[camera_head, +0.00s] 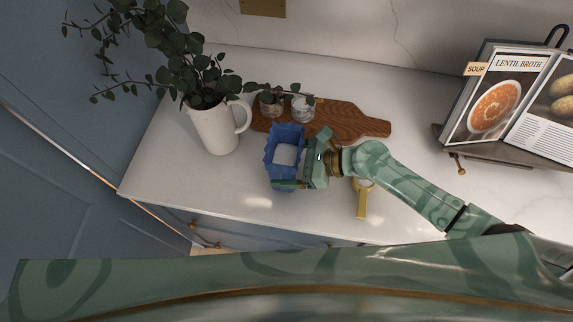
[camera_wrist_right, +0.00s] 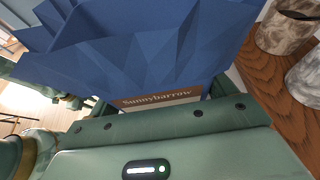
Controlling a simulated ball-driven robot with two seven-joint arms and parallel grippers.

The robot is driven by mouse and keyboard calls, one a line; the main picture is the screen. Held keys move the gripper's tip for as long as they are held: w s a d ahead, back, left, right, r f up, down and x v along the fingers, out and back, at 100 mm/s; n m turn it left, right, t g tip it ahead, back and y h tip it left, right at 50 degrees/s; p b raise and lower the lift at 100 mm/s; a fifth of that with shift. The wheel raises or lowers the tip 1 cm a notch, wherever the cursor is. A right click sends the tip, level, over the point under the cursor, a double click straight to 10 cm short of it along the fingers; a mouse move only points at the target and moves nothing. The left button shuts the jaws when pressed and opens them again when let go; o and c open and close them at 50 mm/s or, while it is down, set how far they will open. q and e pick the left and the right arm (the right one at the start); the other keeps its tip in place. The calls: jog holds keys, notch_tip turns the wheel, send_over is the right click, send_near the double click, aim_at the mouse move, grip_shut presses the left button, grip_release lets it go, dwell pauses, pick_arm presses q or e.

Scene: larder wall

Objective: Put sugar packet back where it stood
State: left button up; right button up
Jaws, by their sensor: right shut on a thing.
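The sugar packet is a blue faceted bag (camera_head: 284,138) with a pale patch within its top, left of centre on the counter in the head view. In the wrist view the blue packet (camera_wrist_right: 150,50) fills the top, with a brown and cream label reading "Sunnybarrow". My right gripper (camera_head: 291,164) comes from the right and is shut on the packet, one finger along its near side. The packet looks roughly upright. I cannot tell whether its bottom touches the counter. My left gripper does not show clearly in either view.
A wooden board (camera_head: 350,121) with two small jars (camera_head: 302,108) lies just behind the packet. A white jug (camera_head: 214,130) with leafy stems stands left. A brass-coloured object (camera_head: 362,201) lies near the front edge. A cookbook on a stand (camera_head: 492,105) is at right.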

jog(key=shift+f, duration=0.35)
jog(key=o, duration=1.1)
jog(key=shift+o, duration=0.2)
jog(key=v, duration=1.2)
